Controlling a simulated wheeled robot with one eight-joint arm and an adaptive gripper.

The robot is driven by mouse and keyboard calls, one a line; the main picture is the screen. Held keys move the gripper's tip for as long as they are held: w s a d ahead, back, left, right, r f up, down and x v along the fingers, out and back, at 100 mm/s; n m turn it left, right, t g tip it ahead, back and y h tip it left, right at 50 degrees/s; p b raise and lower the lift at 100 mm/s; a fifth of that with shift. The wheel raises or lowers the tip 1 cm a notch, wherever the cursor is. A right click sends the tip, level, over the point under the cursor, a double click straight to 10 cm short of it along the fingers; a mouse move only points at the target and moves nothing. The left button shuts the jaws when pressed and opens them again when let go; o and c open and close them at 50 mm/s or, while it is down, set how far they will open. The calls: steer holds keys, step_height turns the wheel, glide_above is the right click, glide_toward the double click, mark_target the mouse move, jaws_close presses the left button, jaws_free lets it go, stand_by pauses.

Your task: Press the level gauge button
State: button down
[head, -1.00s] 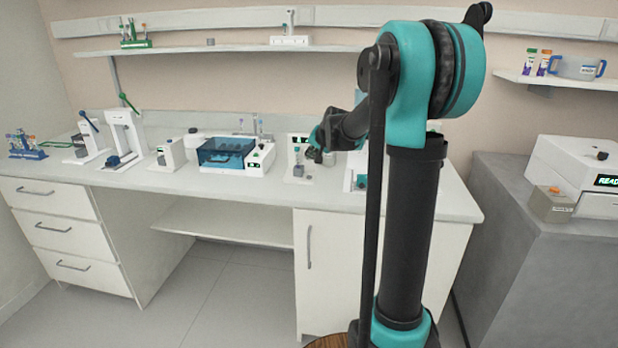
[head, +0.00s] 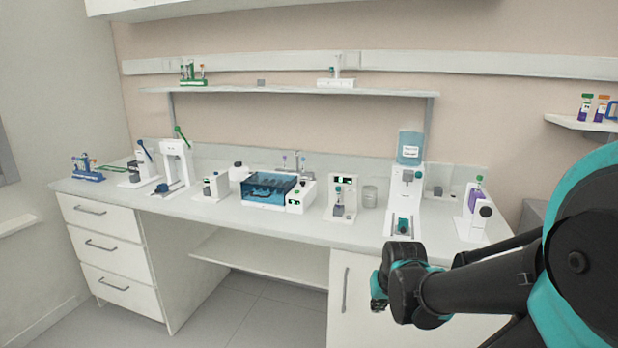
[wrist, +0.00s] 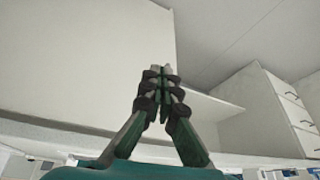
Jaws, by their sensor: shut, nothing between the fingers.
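No label reading level gauge is legible. A small white stand (head: 350,202) with a dark green-lit display (head: 343,180) and a tube in it stands on the counter, right of the blue-lidded box; I cannot tell whether it is the gauge, and no button on it is clear. My gripper (head: 377,292) is low at the front of the counter, before the white cabinet door and apart from the devices.
The blue-lidded box (head: 270,188) is left of the stand. A grey cup (head: 369,197) and a tall dispenser with a blue bottle (head: 410,148) are to its right. A white device (head: 477,222) stands at the counter's right end. The counter's front strip is mostly clear.

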steer(key=shift+n+g, duration=0.3)
steer(key=s+f, duration=0.1)
steer(key=s, duration=0.2)
steer(key=s+f, duration=0.1)
steer(key=shift+s+d+f, duration=0.3)
steer(key=shift+s+d, duration=0.1)
stand_by(1.0)
